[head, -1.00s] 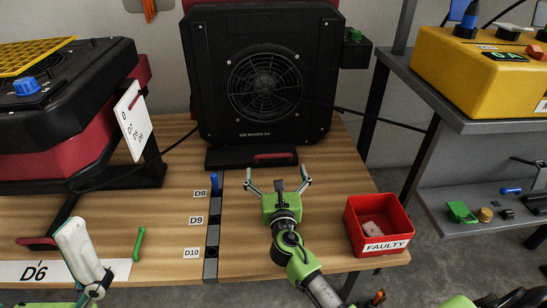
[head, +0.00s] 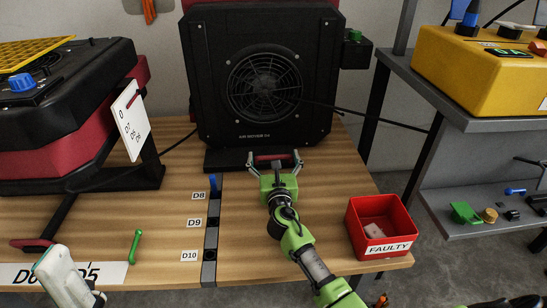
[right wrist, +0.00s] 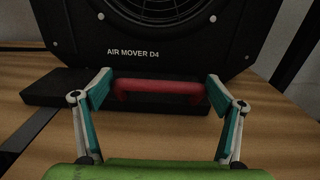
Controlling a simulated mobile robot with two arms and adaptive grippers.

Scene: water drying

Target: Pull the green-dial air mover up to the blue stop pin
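The black air mover (head: 262,112) with the round grille stands at the back of the wooden table. A green dial (head: 355,35) sits on the box at its right side. In the right wrist view its label reads AIR MOVER D4 (right wrist: 133,53). A red handle (right wrist: 158,88) is on its black base (head: 228,160). My right gripper (head: 274,160) is open, with its fingers on either side of the red handle. The blue stop pin (head: 213,182) stands in the dark rail (head: 211,238) near the D8 label, in front of the base.
A red FAULTY bin (head: 381,231) stands right of my right arm. A black and red unit (head: 65,120) fills the left side. A green tool (head: 135,246) lies left of the rail. A grey shelf (head: 470,122) stands at the right.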

